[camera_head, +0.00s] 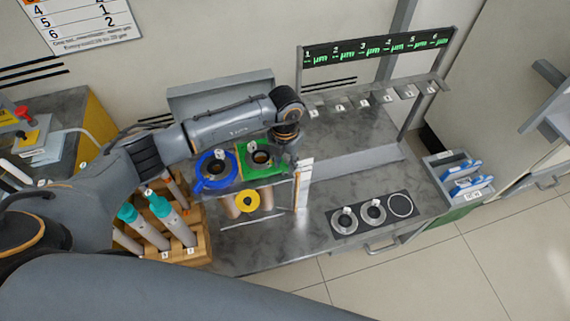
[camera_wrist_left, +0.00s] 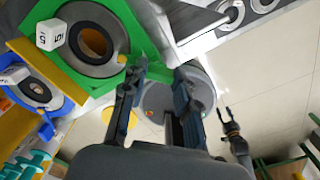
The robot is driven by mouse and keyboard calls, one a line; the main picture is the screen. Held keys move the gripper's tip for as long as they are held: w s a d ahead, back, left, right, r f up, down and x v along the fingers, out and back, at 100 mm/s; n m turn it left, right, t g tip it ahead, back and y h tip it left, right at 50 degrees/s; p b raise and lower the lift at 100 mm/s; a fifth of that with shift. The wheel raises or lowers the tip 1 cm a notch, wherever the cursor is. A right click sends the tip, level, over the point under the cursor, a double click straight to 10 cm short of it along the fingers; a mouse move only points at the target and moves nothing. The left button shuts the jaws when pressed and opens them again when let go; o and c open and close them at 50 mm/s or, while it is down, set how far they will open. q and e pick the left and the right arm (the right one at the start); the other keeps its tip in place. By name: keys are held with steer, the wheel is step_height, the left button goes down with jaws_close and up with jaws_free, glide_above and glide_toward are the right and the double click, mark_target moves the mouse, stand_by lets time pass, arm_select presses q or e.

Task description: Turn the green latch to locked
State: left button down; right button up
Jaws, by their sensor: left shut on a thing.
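The green latch (camera_head: 249,173) is at the middle of the bench, around a dark round port with a numbered white cube on it. In the left wrist view the green latch (camera_wrist_left: 98,84) shows at upper left, its green edge reaching the fingertips. My left gripper (camera_head: 290,163) is at the right side of the latch. In the left wrist view my left gripper (camera_wrist_left: 160,75) is shut on the latch's edge, the grip partly hidden. What looks like my right gripper (camera_wrist_left: 231,118) hangs at lower right in that view; its opening is unclear.
A blue ring (camera_head: 203,184) sits left of the latch, and a yellow ring (camera_head: 247,201) is in front. A wooden rack (camera_head: 196,246) holds teal-capped rods. A black plate with round seats (camera_head: 372,212) lies right. A display rail (camera_head: 378,47) stands behind.

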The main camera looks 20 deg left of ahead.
mark_target(285, 164)
arm_select(q)
steer(key=shift+m, duration=0.4)
steer(key=c, duration=1)
jaws_free()
step_height(285, 164, up, 12)
